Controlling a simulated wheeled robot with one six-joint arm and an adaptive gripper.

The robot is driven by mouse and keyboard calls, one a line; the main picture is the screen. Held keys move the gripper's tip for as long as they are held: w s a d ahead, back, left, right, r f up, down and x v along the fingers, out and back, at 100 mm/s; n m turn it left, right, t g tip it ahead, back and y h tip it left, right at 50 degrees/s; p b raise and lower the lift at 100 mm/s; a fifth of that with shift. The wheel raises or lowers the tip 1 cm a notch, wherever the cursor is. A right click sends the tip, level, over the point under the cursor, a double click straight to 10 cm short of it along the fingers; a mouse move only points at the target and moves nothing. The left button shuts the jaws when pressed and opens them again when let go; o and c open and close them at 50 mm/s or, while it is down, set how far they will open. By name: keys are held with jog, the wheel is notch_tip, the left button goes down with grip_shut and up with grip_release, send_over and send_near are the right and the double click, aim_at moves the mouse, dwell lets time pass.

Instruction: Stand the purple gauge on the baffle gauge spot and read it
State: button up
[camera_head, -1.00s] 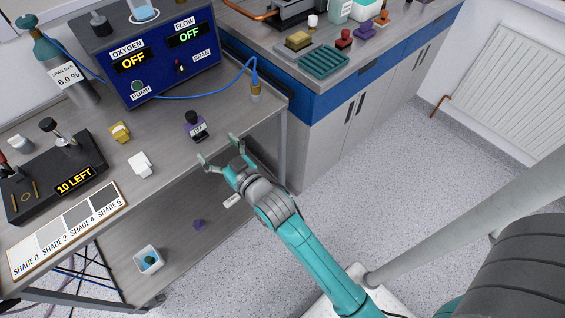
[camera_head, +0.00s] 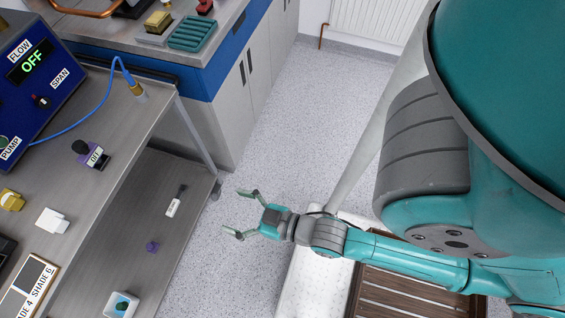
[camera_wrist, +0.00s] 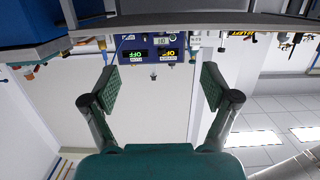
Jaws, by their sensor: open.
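A purple gauge with a black knob and a small white label (camera_head: 92,154) stands on the grey bench, near its right edge. My gripper (camera_head: 236,214) is open and empty above the speckled floor, to the right of the bench and apart from the gauge. In the wrist view its two padded fingers (camera_wrist: 160,88) are spread wide with nothing between them. I cannot make out a marked baffle gauge spot in either view.
A blue analyser (camera_head: 45,85) with a blue hose stands at the bench's left. A yellow block (camera_head: 12,200) and a white block (camera_head: 52,221) are on the bench. The lower shelf holds a small purple piece (camera_head: 152,246) and a white tub (camera_head: 122,305). Floor is clear around my gripper.

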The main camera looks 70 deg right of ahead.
jog(key=s+r+g, duration=0.1)
jog(key=s+r, duration=0.3)
jog(key=s, duration=0.9)
jog(key=shift+s, duration=0.15)
jog(key=shift+o, duration=0.5)
jog(key=shift+s+r, duration=0.3)
jog(key=t, duration=0.3)
send_near(92, 154)
jog(key=w, duration=0.1)
jog(key=shift+w, duration=5.3)
